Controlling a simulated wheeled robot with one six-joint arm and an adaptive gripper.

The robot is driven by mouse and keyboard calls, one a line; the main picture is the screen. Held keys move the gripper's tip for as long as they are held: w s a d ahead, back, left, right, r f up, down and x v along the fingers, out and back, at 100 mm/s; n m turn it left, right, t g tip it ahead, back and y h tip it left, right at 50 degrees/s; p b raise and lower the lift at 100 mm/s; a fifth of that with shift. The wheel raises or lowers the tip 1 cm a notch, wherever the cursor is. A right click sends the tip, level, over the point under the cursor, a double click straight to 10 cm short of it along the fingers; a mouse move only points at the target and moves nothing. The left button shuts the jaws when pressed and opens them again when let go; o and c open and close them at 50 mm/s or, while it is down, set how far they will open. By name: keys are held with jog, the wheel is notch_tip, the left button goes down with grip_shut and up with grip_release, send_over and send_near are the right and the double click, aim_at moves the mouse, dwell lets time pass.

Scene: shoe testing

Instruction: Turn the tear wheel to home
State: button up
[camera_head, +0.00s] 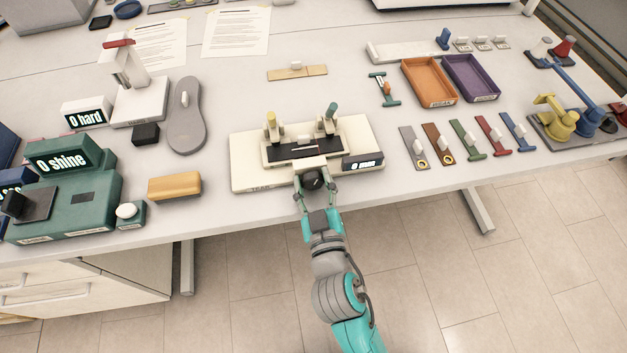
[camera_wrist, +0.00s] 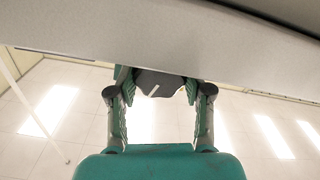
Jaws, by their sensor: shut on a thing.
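The cream tear tester (camera_head: 240,180) stands near the front edge of the table, with a small display reading that is too small to make out for certain. Its dark tear wheel (camera_head: 312,180) is on the front side. My gripper (camera_head: 315,186) reaches it from the front and is shut on it. In the wrist view the dark wheel (camera_wrist: 158,84) with a short pale mark sits between the two fingers of my gripper (camera_wrist: 158,98). The mark is tilted from upright in that picture. A yellow-topped clamp (camera_head: 271,123) and a teal-topped clamp (camera_head: 330,115) stand on the tester.
A tan block (camera_head: 174,187) and a green shine device (camera_head: 75,200) lie to the left. Several coloured strips (camera_head: 468,139) and two trays, orange (camera_head: 429,80) and purple (camera_head: 471,78), lie to the right. The table's front edge runs close under the tester.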

jog(key=shift+n, duration=1.8)
jog(key=o, duration=1.2)
jog(key=shift+c, duration=0.2)
jog(key=v, duration=1.2)
